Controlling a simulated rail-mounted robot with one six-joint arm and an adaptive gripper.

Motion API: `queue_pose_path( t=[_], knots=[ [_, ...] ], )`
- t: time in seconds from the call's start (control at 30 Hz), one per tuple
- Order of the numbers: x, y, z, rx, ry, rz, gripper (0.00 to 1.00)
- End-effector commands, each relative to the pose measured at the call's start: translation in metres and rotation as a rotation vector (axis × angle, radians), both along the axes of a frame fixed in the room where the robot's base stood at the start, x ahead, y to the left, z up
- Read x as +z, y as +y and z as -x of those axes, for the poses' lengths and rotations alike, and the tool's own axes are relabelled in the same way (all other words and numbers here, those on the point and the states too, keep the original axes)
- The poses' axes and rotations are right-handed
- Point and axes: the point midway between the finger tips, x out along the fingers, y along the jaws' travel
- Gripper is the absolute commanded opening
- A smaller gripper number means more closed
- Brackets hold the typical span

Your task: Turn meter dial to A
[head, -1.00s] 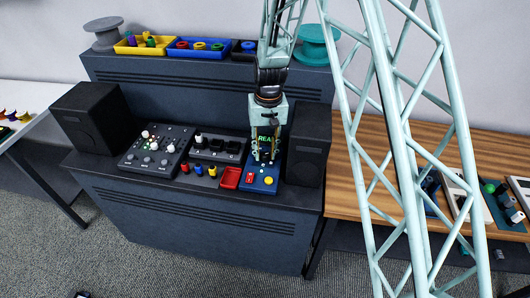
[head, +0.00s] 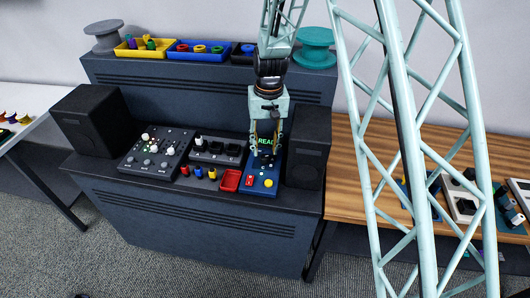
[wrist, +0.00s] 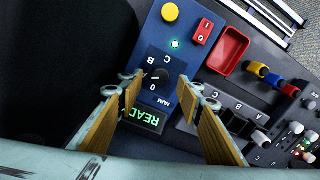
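The blue meter (head: 259,187) stands on the console, left of the right speaker. In the wrist view its face (wrist: 190,63) shows upside down, with a black dial (wrist: 156,88) marked with B, C and 0. A green-lit display (wrist: 144,117) reads what looks like READY, partly hidden by a finger. In the head view my gripper (head: 265,148) hangs over the upper part of the meter and hides the dial. I cannot tell if the fingertips touch the meter.
The meter also carries a yellow button (wrist: 170,12) and a red switch (wrist: 203,32). A red tray (head: 230,180), coloured plugs (head: 198,172) and a mixer (head: 157,152) lie to the left. The black speaker (head: 306,160) is close on the right.

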Motion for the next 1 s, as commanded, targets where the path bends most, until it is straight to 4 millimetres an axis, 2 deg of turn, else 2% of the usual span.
queue_pose_path(
  t=[0.3,0.6,1.0],
  knots=[
    [0.04,-0.002,-0.001,0.0,-0.003,0.0,0.33],
    [0.071,-0.003,-0.001,0.0,-0.001,0.0,0.33],
    [0.081,-0.004,0.0,0.0,0.001,0.0,0.33]
  ],
)
